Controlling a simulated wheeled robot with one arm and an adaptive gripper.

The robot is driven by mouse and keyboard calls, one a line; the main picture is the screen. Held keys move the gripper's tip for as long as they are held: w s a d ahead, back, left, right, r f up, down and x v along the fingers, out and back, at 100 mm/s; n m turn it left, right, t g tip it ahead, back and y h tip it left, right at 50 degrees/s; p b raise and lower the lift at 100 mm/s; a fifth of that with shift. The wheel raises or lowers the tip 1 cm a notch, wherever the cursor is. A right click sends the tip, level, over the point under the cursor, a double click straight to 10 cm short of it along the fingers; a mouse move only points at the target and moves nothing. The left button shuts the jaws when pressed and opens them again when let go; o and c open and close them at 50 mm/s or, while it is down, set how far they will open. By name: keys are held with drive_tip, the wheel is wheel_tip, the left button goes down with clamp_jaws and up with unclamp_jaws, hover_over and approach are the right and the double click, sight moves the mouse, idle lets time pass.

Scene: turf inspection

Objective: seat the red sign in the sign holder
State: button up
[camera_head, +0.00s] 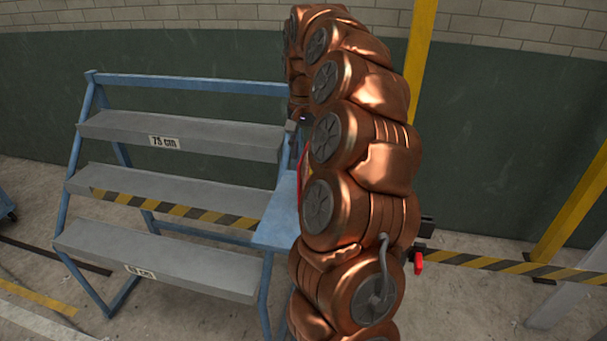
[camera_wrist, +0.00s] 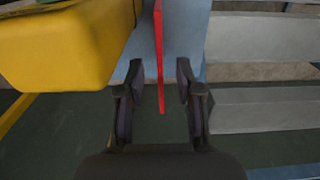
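The red sign (camera_wrist: 159,45) shows edge-on in the wrist view as a thin upright strip. Its lower end reaches in between the two fingers of my gripper (camera_wrist: 159,72). The gripper is open, with a visible gap on each side of the sign. In the head view only a sliver of the red sign (camera_head: 305,165) shows at the left edge of my copper arm, above a light blue platform (camera_head: 274,222). My arm hides the rest of it, and my gripper is mostly hidden there. I cannot make out the sign holder in either view.
A blue-framed rack with grey shelves (camera_head: 180,135) stands at the left. A large yellow body (camera_wrist: 60,50) sits close left of the gripper in the wrist view. A yellow post (camera_head: 420,45) and a striped barrier (camera_head: 490,263) stand right of my arm.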

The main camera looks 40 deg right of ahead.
drive_tip(key=shift+f, duration=1)
drive_tip(key=shift+c, duration=0.4)
clamp_jaws()
